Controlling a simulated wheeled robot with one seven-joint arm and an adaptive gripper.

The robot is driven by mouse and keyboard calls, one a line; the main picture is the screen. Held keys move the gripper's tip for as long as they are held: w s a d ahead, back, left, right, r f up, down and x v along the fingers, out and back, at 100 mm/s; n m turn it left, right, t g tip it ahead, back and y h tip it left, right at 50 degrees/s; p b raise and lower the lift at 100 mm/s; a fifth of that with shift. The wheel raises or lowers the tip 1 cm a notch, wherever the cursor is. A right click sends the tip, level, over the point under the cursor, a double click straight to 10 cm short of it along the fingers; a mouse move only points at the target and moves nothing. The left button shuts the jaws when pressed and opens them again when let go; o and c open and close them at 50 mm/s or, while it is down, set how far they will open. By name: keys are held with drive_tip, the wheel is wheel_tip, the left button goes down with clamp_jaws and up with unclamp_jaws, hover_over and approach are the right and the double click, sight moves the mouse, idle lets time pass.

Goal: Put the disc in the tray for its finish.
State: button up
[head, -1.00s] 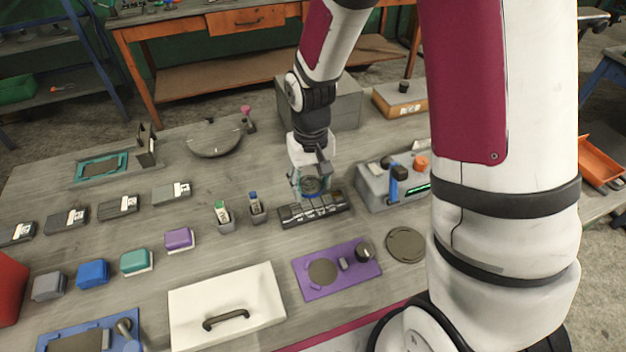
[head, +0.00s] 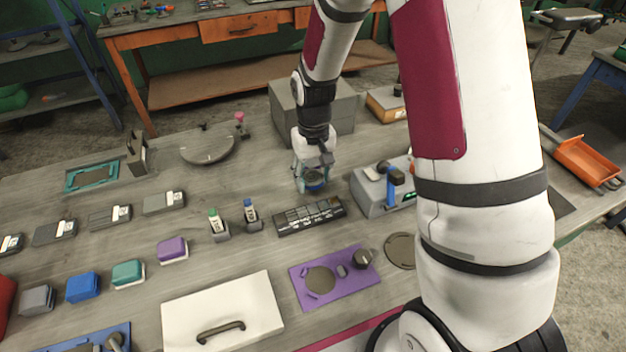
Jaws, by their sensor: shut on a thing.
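My gripper (head: 314,188) is shut on a small round thing that looks like the disc (head: 315,178). The fingers and wrist partly hide it, and its finish cannot be made out. It is held above the bench, just behind a black slotted rack (head: 328,212). Several flat dark grey trays with white labels stand in a row on the left: one far left (head: 10,245), then a second (head: 50,234), a third (head: 104,219) and a fourth (head: 160,205). Their labels are too small to read.
A grey box (head: 340,110) stands behind my gripper. A grey device with a blue lever (head: 372,196) stands to its right. Two small holders with a green-topped (head: 220,232) and a blue-topped bottle (head: 252,222) stand left of the rack. A round grey plate (head: 205,150) lies farther back.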

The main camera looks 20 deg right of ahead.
sight(313, 175)
drive_tip(key=shift+w+d, duration=0.25)
drive_tip(key=shift+w, duration=0.6)
drive_tip(key=shift+f, duration=1.8)
drive_tip(key=shift+f, duration=0.2)
drive_tip(key=o, duration=1.5)
drive_tip(key=shift+r, duration=0.1)
